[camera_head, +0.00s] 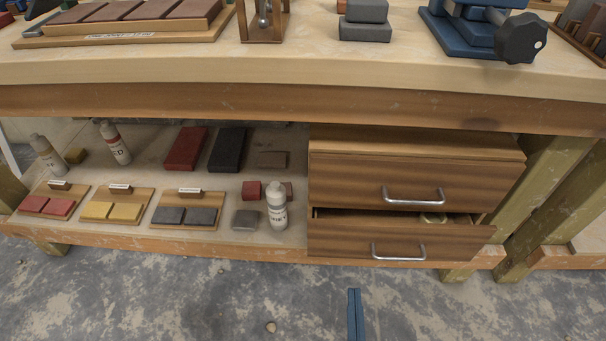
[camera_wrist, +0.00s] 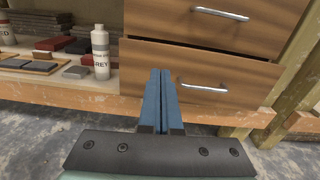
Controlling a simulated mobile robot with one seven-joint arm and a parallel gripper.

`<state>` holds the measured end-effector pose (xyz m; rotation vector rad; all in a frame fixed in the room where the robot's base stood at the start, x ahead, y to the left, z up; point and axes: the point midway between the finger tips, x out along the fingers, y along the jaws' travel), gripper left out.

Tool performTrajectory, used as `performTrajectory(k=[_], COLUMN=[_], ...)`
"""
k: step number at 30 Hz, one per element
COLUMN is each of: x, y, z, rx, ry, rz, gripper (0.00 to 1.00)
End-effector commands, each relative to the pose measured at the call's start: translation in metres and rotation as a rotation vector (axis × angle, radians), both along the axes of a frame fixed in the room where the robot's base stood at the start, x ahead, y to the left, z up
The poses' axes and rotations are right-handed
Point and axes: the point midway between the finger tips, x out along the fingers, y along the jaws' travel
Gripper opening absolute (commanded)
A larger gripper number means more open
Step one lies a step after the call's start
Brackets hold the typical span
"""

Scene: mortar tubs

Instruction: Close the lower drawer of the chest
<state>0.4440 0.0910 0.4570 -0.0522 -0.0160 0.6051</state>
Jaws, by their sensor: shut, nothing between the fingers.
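The wooden chest (camera_head: 330,150) stands on the low shelf under the bench. Its lower drawer (camera_head: 340,238) is partly open; a dark gap shows above its front, with a small yellowish thing (camera_head: 432,218) inside. The lower drawer has a metal bar handle (camera_head: 398,257). The upper drawer (camera_head: 350,183) looks shut. My gripper (camera_head: 354,292) has blue fingers, shut and empty, low in front of the chest and apart from it in the head view. In the wrist view the closed fingertips (camera_wrist: 161,72) overlap the left part of the lower drawer front (camera_wrist: 235,76).
A grey-labelled bottle (camera_head: 277,208) stands just left of the chest. Coloured blocks on small boards (camera_head: 118,217) and more bottles (camera_head: 115,143) fill the shelf's left. A wooden post (camera_head: 530,195) stands right of the chest.

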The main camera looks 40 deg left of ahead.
Motion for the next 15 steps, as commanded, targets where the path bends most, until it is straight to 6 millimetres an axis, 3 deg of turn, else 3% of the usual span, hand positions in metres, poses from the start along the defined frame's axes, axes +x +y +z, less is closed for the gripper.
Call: performTrajectory(k=[7, 15], x=[0.013, 0.061], y=[0.009, 0.042], z=[-0.003, -0.004], rx=[0.046, 0.043], ry=[0.030, 0.026], rz=[-0.011, -0.007], gripper=[0.00, 0.00])
